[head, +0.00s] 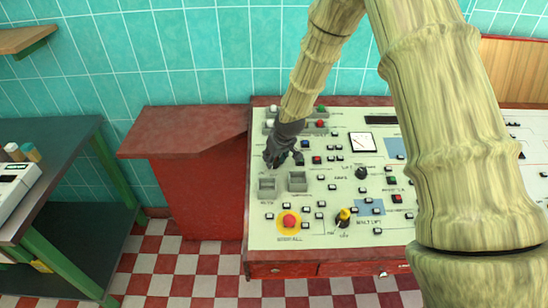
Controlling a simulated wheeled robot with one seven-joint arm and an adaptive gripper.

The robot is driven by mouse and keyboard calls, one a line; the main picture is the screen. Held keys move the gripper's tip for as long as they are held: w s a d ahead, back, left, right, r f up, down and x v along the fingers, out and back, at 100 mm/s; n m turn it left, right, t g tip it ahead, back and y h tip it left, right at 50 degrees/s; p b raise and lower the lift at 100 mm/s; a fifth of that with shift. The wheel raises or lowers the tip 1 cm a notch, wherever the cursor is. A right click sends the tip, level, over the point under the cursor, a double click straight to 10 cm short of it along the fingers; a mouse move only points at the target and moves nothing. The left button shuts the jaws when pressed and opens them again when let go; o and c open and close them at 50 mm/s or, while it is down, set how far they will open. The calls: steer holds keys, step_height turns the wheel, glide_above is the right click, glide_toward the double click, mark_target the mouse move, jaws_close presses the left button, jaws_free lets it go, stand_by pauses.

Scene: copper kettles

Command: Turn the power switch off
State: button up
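The cream control panel (320,238) carries many small buttons, lamps and switches. A yellow-and-black rotary knob (343,217) stands near its front. A red mushroom button on a yellow disc (289,221) is to the left of the knob. I cannot tell from the small labels which control is the power switch. My dark gripper (283,158) hangs over the left part of the panel, behind two grey square fittings (297,181). It is small and partly merged with dark parts around it, so its finger opening is unclear. I see nothing held in it.
A red cabinet (200,185) stands at the panel's left. A dark green table (55,155) with a white device (15,190) is farther left. My large arm covers the panel's right part. Checkered floor (185,262) is open between table and panel.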

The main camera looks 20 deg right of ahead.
steer(key=shift+d+n+y, duration=0.15)
steer(key=shift+n+y, duration=0.25)
steer(key=shift+n, duration=0.6)
steer(key=shift+w+n, duration=0.1)
steer(key=shift+n, duration=0.3)
steer(key=o, duration=1)
steer(key=shift+o, duration=0.2)
steer(key=shift+r, duration=0.1)
steer(key=v, duration=1.2)
steer(key=shift+d, duration=0.15)
